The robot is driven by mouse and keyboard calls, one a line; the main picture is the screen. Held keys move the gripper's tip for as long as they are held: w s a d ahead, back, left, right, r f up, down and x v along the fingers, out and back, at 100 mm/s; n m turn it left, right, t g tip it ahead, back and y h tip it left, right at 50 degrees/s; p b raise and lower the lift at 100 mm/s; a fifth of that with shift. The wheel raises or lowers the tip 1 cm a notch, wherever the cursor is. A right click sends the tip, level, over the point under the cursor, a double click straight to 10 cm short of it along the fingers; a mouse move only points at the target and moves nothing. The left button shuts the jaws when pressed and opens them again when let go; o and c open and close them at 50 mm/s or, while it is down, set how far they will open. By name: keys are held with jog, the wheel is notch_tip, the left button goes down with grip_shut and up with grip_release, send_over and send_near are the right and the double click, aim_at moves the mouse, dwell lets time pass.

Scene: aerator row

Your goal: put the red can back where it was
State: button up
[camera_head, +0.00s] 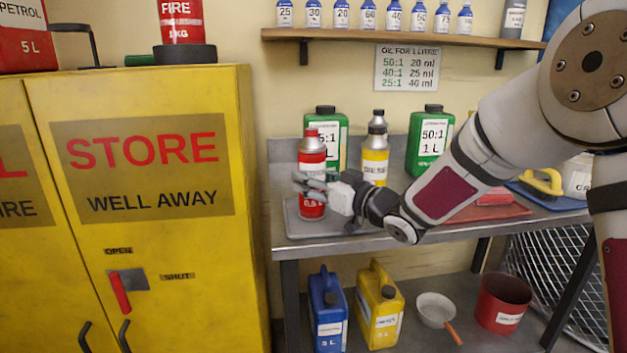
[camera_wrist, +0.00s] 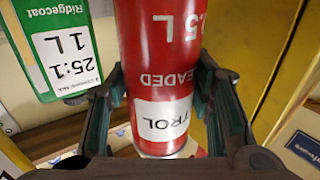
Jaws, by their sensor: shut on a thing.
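My gripper (camera_head: 311,186) reaches in from the right and is shut around the can's lower body. In the wrist view the red can (camera_wrist: 163,55) sits between both fingers, its label upside down. A yellow can (camera_head: 375,161) stands just behind my gripper, to the right of the red can.
Green 25:1 (camera_head: 339,128) and 50:1 (camera_head: 430,143) bottles stand at the back of the bench. A red mat (camera_head: 487,212) lies to the right. The yellow cabinet (camera_head: 200,255) is close on the left. Blue (camera_head: 328,312) and yellow (camera_head: 379,308) jerrycans stand below.

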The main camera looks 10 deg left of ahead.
jog(key=o, duration=1.3)
jog(key=shift+f, duration=0.1)
jog(key=shift+c, duration=0.2)
jog(key=shift+d, duration=0.1)
jog(key=p+v, duration=0.1)
jog(key=v, duration=1)
jog(key=shift+s+d+p, duration=0.2)
jog(key=shift+s+p, duration=0.05)
jog(key=shift+p, duration=0.1)
jog(key=shift+d, duration=0.1)
